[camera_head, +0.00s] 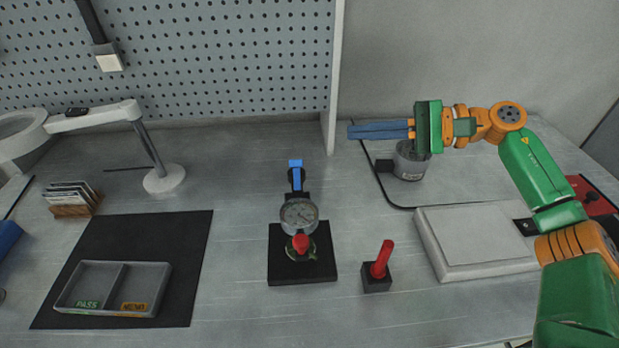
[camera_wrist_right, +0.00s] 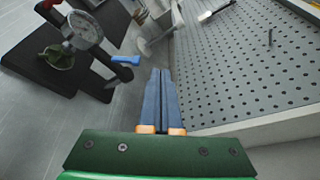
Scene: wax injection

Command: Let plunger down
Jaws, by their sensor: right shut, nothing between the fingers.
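A dial gauge (camera_head: 299,213) stands upright on a black base (camera_head: 287,272) in the middle of the table. A blue lever (camera_head: 296,174) sticks up behind its dial. A red piece (camera_head: 300,243) is below the dial, over a small green part (camera_head: 312,252). The right wrist view shows the dial (camera_wrist_right: 84,30) at upper left and the blue lever (camera_wrist_right: 125,60) left of my fingers. My right gripper (camera_head: 350,131) is shut and empty, held to the right of and apart from the lever. Whether the plunger tip touches anything is hidden. My left gripper is out of view.
A red-handled tool (camera_head: 381,260) stands in a black block right of the gauge. A round metal pot (camera_head: 411,162) sits near my right wrist, and a pale flat box (camera_head: 475,242) lies below. A divided tray (camera_head: 75,296) is at left. A pegboard (camera_head: 220,60) rises behind.

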